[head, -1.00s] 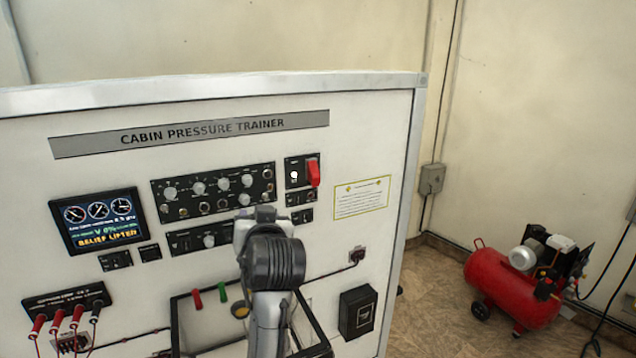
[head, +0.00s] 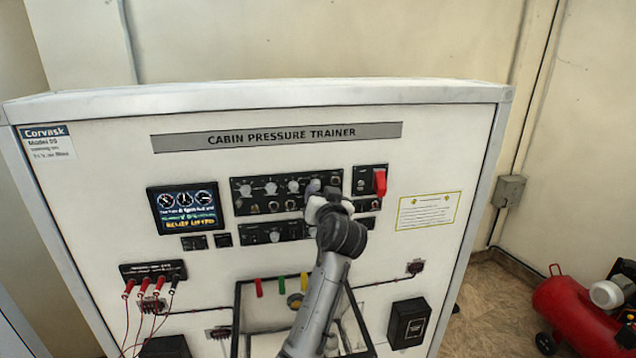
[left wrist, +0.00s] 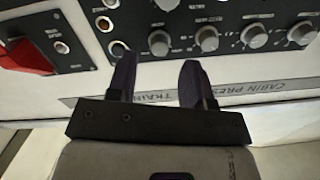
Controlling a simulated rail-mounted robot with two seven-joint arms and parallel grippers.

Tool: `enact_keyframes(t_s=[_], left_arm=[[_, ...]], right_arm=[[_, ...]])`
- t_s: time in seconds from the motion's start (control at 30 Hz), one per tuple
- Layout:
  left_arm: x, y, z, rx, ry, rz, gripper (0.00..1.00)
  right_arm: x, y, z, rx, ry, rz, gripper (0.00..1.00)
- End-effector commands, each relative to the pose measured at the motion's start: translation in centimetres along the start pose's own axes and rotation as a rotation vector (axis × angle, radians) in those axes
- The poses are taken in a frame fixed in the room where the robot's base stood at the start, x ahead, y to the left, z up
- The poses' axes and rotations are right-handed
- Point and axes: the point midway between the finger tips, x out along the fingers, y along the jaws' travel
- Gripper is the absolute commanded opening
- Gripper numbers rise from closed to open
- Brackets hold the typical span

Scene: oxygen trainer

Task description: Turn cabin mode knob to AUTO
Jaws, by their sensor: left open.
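My left gripper (head: 328,198) is in front of the right end of the upper black knob panel (head: 236,203). In the left wrist view, which shows the panel upside down, my left gripper (left wrist: 159,66) is open and empty. Its two dark fingers point at the panel, with one grey knob (left wrist: 158,42) seen beyond the gap between them. I cannot tell whether they touch it. More grey knobs continue along the row, such as this one (left wrist: 207,38). Labels are too small to read, so I cannot tell which is the cabin mode knob. My right gripper is out of view.
A red switch cover (head: 380,182) sticks out right of the knobs, and also shows in the left wrist view (left wrist: 28,58). A lit display (head: 185,208) is at the left. Red plugs with cables (head: 128,290) hang lower left. A framed box (head: 240,320) juts out below.

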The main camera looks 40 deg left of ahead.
Motion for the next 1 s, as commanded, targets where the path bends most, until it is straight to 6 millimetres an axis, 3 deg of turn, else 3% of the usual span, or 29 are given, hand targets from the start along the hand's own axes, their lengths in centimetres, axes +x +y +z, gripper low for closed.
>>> enact_keyframes(t_s=[0.3, 0.7, 1.0], left_arm=[[2.9, 0.0, -0.1, 0.0, 0.0, 0.0, 0.47], [3.2, 0.0, 0.0, -0.001, 0.0, 0.001, 0.47], [3.2, 0.0, 0.0, -0.001, 0.0, 0.001, 0.18]], right_arm=[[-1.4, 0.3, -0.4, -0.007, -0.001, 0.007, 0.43], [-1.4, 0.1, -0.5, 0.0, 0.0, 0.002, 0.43], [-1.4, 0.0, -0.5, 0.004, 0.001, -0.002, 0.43]])
